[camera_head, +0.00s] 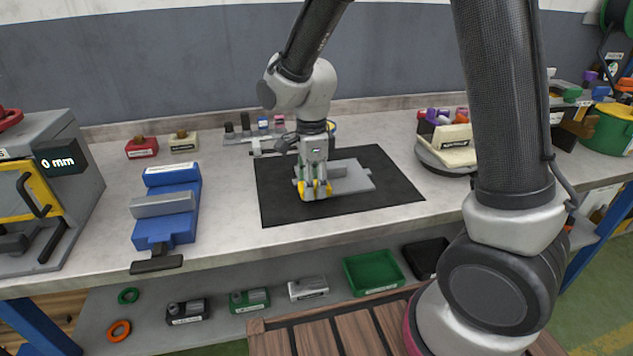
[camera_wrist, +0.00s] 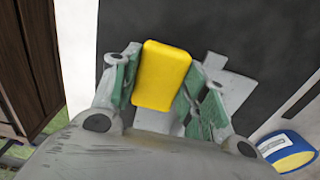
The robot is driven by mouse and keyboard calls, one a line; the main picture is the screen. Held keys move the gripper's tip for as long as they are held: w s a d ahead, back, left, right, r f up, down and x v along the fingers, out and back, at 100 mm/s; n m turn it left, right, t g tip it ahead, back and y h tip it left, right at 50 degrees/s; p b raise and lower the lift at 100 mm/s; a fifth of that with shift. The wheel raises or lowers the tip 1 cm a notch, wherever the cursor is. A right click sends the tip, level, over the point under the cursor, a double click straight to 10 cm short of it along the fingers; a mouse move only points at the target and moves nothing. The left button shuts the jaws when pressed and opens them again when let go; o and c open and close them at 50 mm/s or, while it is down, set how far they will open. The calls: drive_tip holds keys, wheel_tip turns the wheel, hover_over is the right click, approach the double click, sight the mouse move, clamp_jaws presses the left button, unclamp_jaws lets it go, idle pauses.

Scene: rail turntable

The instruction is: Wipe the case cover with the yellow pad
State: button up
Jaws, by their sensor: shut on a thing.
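The yellow pad (camera_wrist: 162,75) is between the green-lined fingers of my gripper (camera_wrist: 160,85) in the wrist view. The gripper is shut on it. In the head view my gripper (camera_head: 315,188) is low over the left part of a flat grey piece with a raised block, which looks like the case cover (camera_head: 355,180). Parts of the cover (camera_wrist: 232,88) also show beside and below the pad in the wrist view. The gripper and pad hide part of it. I cannot tell whether the pad touches it.
The cover lies on a black mat (camera_head: 285,208) on the grey bench. A blue vise (camera_head: 165,222) stands left of the mat. A turntable with a cream bin (camera_head: 450,145) stands right. A blue and yellow object (camera_wrist: 288,150) is at the wrist view's lower right. Small tools stand behind.

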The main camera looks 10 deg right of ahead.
sight(327, 181)
drive_tip(key=shift+d, duration=0.15)
drive_tip(key=shift+d+f, duration=0.1)
drive_tip(key=shift+d, duration=1.4)
drive_tip(key=shift+d, duration=0.15)
drive_tip(key=shift+d, duration=1.45)
drive_tip(key=shift+d, duration=0.1)
drive_tip(key=shift+d, duration=1.4)
drive_tip(key=shift+d, duration=1.65)
